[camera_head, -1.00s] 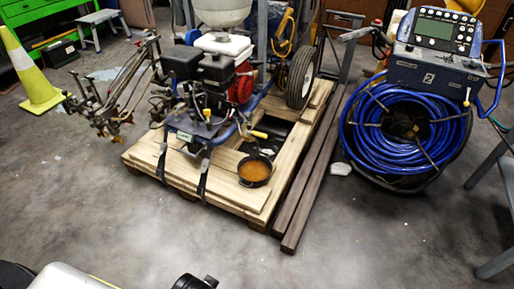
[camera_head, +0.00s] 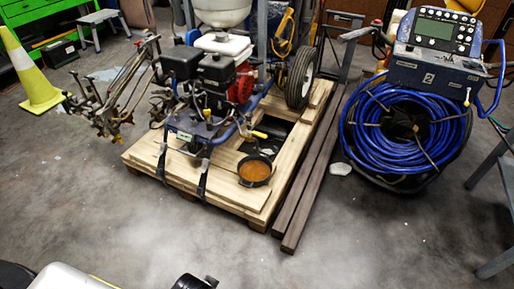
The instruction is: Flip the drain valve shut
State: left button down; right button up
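The line striper (camera_head: 212,85) stands on a wooden pallet (camera_head: 232,204), with a black and red engine and a blue frame. A small yellow handle (camera_head: 259,134), which may be the drain valve lever, sticks out at the machine's front right, above a round black pan (camera_head: 254,170) holding orange-brown liquid. I cannot tell the valve's position at this size.
A cone (camera_head: 32,78) stands at the left. A blue hose reel with a control panel (camera_head: 410,125) stands at the right. Dark beams (camera_head: 309,192) lie along the pallet's right side. The concrete floor in front is clear. A white and black shape (camera_head: 75,278) fills the bottom left edge.

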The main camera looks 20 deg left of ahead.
aim_at(258, 134)
jog(key=i+j+u, duration=0.1)
jog(key=i+j, duration=0.4)
jog(key=i+j+u, duration=0.15)
jog(key=i+j, duration=0.3)
jog(key=i, duration=0.25)
